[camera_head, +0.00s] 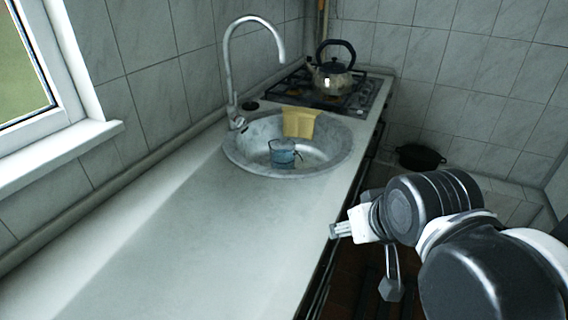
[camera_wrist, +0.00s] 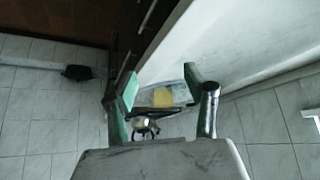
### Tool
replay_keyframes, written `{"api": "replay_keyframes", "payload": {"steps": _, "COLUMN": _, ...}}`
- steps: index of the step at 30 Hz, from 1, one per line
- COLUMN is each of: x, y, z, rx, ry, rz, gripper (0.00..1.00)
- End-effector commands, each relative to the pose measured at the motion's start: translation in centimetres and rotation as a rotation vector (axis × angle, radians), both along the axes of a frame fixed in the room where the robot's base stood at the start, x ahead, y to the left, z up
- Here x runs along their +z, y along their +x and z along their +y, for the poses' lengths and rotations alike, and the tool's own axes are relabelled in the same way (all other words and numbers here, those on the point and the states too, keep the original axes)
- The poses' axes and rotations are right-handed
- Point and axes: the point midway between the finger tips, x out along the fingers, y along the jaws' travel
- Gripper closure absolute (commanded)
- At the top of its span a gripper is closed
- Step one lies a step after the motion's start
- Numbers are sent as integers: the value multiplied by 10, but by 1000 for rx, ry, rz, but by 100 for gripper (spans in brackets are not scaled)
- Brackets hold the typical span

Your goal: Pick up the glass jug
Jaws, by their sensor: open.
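The glass jug (camera_head: 283,153) is clear with a bluish tint and stands inside the round metal sink (camera_head: 240,155), near the middle of the basin. My gripper (camera_head: 362,255) is at the right in the head view, beyond the counter's front edge and well apart from the jug. In the wrist view my gripper (camera_wrist: 160,88) has its two fingers spread wide, with nothing between them. The sink and the yellow cloth (camera_wrist: 163,97) show beyond the fingers there. I cannot make out the jug in the wrist view.
A yellow cloth (camera_head: 300,122) hangs on the sink's far rim. A tall curved tap (camera_head: 229,75) rises at the sink's left. A kettle (camera_head: 334,78) stands on the stove (camera_head: 290,92) behind. A black pot (camera_head: 420,157) is at the right. The near counter (camera_head: 190,240) is clear.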

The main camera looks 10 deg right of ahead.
Motion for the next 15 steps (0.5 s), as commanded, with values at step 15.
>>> {"api": "replay_keyframes", "payload": {"steps": 15, "x": 17, "y": 16, "z": 0, "rx": -15, "ry": 10, "rz": 19, "gripper": 42}}
